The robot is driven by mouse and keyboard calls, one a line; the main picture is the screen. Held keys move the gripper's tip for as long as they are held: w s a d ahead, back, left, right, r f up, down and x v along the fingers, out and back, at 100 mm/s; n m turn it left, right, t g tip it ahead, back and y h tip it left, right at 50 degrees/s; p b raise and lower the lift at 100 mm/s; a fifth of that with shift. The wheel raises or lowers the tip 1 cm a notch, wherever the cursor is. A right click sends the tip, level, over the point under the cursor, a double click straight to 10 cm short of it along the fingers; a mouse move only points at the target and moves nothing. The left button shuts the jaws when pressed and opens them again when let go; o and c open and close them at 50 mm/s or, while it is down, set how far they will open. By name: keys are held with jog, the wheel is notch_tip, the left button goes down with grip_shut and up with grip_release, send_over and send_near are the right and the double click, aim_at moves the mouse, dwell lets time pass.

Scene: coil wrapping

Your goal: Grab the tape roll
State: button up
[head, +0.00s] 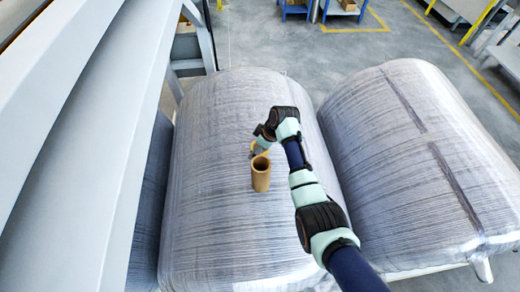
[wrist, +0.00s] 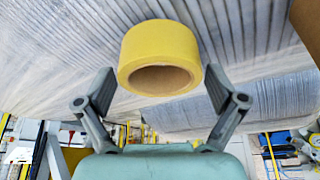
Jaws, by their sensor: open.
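The tape roll (wrist: 160,42) is a yellow ring with a brown core, seen large in the wrist view against the wrapped coil. My gripper (wrist: 160,88) is open, one finger on each side of the roll's near end. I cannot tell whether either finger touches it. In the head view my gripper (head: 257,141) is over the middle of the left wrapped coil (head: 215,220). A small part of the tape roll (head: 258,151) shows there, just behind the brown tube.
A brown tube (head: 261,178) stands upright on the coil, close to my gripper. A brown surface (wrist: 308,25) shows at the wrist view's right edge. A second wrapped coil (head: 390,150) lies to the right.

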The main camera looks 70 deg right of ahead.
jog(key=c, duration=1.2)
